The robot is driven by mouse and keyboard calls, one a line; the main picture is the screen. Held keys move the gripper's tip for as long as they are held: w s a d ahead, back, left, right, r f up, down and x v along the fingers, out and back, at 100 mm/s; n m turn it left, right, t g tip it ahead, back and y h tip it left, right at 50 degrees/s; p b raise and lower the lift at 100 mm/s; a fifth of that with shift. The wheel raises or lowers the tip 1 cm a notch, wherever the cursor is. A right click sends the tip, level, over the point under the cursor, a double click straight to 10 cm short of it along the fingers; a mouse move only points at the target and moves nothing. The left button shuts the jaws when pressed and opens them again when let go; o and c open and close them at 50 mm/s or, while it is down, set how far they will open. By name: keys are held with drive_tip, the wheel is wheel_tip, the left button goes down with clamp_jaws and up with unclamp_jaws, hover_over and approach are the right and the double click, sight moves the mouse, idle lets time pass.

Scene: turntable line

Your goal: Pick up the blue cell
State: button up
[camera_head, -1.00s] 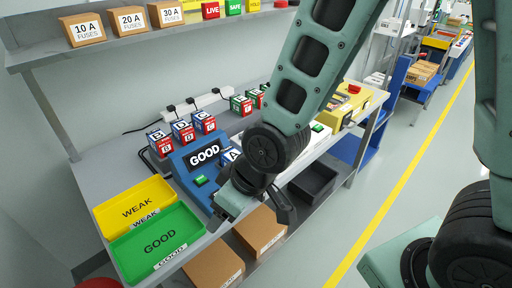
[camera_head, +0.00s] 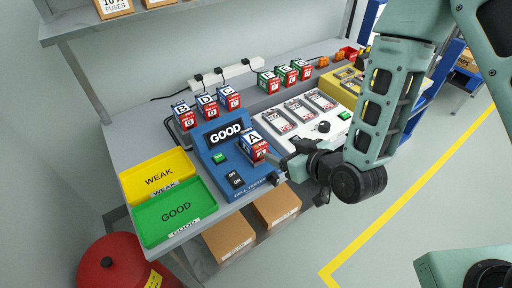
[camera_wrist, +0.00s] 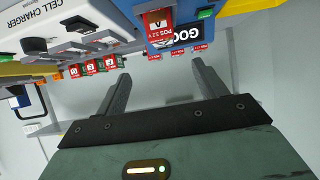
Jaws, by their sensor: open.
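A blue cell marked A (camera_head: 253,146), with a red lower part, sits upright in the blue cell tester (camera_head: 236,187), whose screen reads GOOD. It also shows at the top of the wrist view (camera_wrist: 157,22), upside down. My gripper (camera_head: 287,163) is just right of this cell, close to the tester. In the wrist view my gripper (camera_wrist: 160,70) has its two fingers wide apart with nothing between them. Three more blue-topped cells, B (camera_head: 183,116), D (camera_head: 207,108) and C (camera_head: 230,101), stand in a row behind the tester.
The yellow WEAK tray (camera_head: 157,177) and green GOOD tray (camera_head: 175,210) lie left of the tester and look empty. A white charger (camera_head: 300,115) stands to its right, with several green-topped cells (camera_head: 285,76) behind. Cardboard boxes (camera_head: 228,236) are below the bench edge.

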sight(257, 142)
drive_tip(key=shift+w+a+f+b, duration=0.3)
drive_tip(key=shift+w+f+b, duration=0.15)
drive_tip(key=shift+b, duration=1.5)
drive_tip(key=shift+f+b, duration=0.15)
drive_tip(key=shift+b, duration=0.6)
drive_tip(key=p+x, duration=0.1)
drive_tip(key=x, duration=0.3)
drive_tip(key=p+x, duration=0.1)
drive_tip(key=x, duration=0.4)
drive_tip(key=shift+a+r+p, duration=0.15)
drive_tip(key=shift+r+p, duration=0.1)
drive_tip(key=shift+p, duration=0.1)
drive_tip(key=shift+s+f+p+x, duration=0.1)
drive_tip(key=shift+p+x, duration=0.45)
drive_tip(key=shift+x, duration=0.95)
drive_tip(key=shift+s+f+p+x, duration=0.15)
drive_tip(key=shift+p+x, duration=0.35)
drive_tip(key=shift+x, duration=1)
drive_tip(key=c, duration=1.2)
drive_tip(key=shift+a, duration=0.1)
clamp_jaws()
drive_tip(key=shift+r, duration=0.15)
